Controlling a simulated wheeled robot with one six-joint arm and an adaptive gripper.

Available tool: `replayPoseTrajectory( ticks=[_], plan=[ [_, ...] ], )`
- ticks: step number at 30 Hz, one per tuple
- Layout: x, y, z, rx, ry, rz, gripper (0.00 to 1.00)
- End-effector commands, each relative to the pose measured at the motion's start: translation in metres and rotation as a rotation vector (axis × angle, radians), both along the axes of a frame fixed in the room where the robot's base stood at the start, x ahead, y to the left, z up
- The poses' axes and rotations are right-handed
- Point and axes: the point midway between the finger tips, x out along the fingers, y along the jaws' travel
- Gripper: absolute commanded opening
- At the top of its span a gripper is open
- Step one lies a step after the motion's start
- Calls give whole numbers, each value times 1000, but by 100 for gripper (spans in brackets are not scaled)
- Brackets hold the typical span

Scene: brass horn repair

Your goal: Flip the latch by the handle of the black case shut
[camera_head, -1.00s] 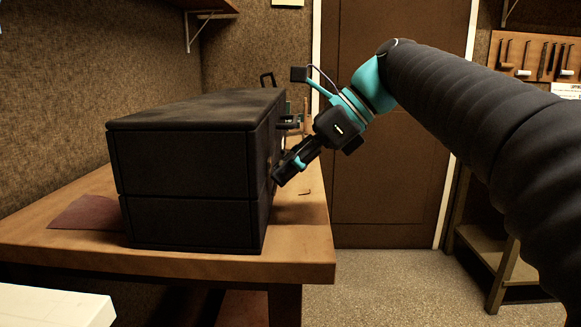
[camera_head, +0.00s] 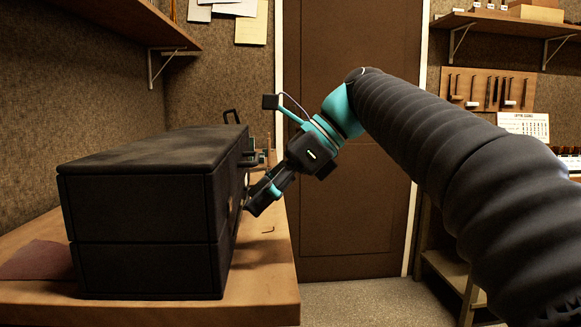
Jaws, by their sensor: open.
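The black case (camera_head: 145,195) stands closed on the wooden workbench at the left, its seam running around the side. Its right-hand face is seen very edge-on. My gripper (camera_head: 252,207) is at that face, near the seam height, pointing down and left. It is open, and nothing shows between its fingers. I cannot tell whether it touches the case. The latch by the handle is not clear in this view; the gripper and the steep angle hide most of that face. A dark part (camera_head: 250,158) juts from the face near the top, and I cannot tell what it is.
The workbench (camera_head: 262,285) has a bare strip right of the case, with a small bent metal piece (camera_head: 267,230) on it. A reddish-brown sheet (camera_head: 38,262) lies at the left. A brown door (camera_head: 345,130) is behind. A shelf (camera_head: 130,22) hangs above left.

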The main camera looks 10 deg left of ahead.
Motion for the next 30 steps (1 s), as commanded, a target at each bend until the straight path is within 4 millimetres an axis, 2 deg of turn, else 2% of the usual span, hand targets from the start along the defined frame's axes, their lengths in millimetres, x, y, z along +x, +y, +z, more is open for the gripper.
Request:
replayPoseTrajectory(
  ticks=[6,12,19,30],
  plan=[
    [10,-33,31,0,-2,-4,54],
    [15,-53,52,1,0,-2,54],
    [16,-63,62,0,1,-1,54],
    [16,-65,62,0,1,-1,54]
  ],
)
